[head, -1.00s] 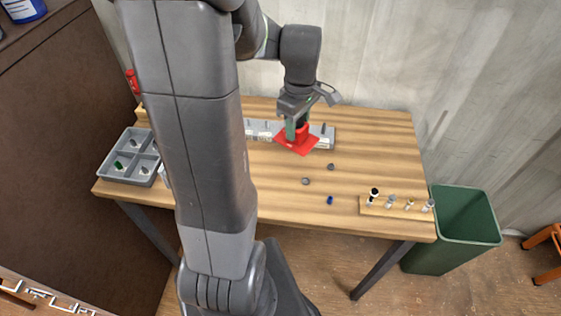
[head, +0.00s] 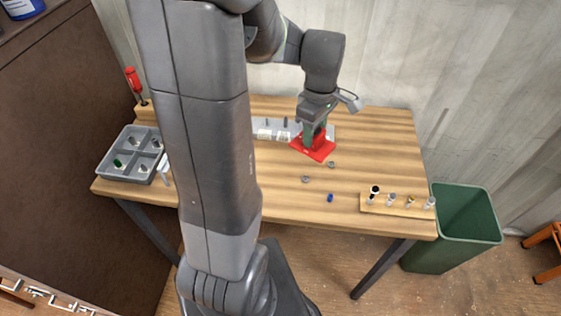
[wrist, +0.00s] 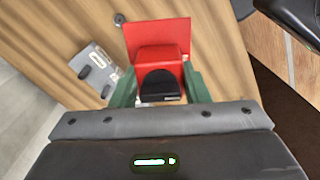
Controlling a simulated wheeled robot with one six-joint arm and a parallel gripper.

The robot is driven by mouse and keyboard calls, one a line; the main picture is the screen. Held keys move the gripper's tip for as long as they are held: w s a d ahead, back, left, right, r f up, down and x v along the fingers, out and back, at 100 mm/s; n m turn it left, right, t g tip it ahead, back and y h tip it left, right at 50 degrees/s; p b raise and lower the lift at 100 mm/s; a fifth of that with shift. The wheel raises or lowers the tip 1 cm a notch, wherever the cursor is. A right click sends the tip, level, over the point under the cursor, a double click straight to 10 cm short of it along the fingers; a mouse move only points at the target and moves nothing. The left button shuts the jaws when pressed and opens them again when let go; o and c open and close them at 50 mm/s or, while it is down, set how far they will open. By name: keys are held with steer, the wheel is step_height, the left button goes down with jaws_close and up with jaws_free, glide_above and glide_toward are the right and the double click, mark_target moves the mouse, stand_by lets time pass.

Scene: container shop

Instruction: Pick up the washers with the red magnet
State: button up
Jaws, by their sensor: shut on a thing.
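The red magnet (head: 321,153) is a flat red plate with a block-shaped grip on top. It also shows in the wrist view (wrist: 158,33). My gripper (head: 313,134) is shut on its grip, with the green fingers either side of it in the wrist view (wrist: 161,82). I cannot tell how far the plate is above the table. One small grey washer (head: 331,165) lies just beside the plate's right front corner. Another grey washer (head: 306,180) lies nearer the front. A round grey washer-like piece (wrist: 119,18) shows beside the plate in the wrist view. The plate's underside is hidden.
A small blue piece (head: 330,198) lies near the table's front edge. A wooden rack (head: 378,206) with several small fittings stands front right. A grey holder (head: 262,124) is behind the magnet. A divided grey tray (head: 111,172) is at left. A green bin (head: 466,222) stands beyond the right edge.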

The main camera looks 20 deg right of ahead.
step_height(320, 180, down, 9)
steer(key=b, duration=0.6)
steer(key=shift+r, duration=0.15)
steer(key=shift+f+b, duration=0.85)
steer(key=shift+f, duration=0.25)
stand_by(0.4)
steer(key=shift+r+p, duration=4.85)
steer(key=shift+r, duration=1.2)
steer(key=shift+w, duration=0.1)
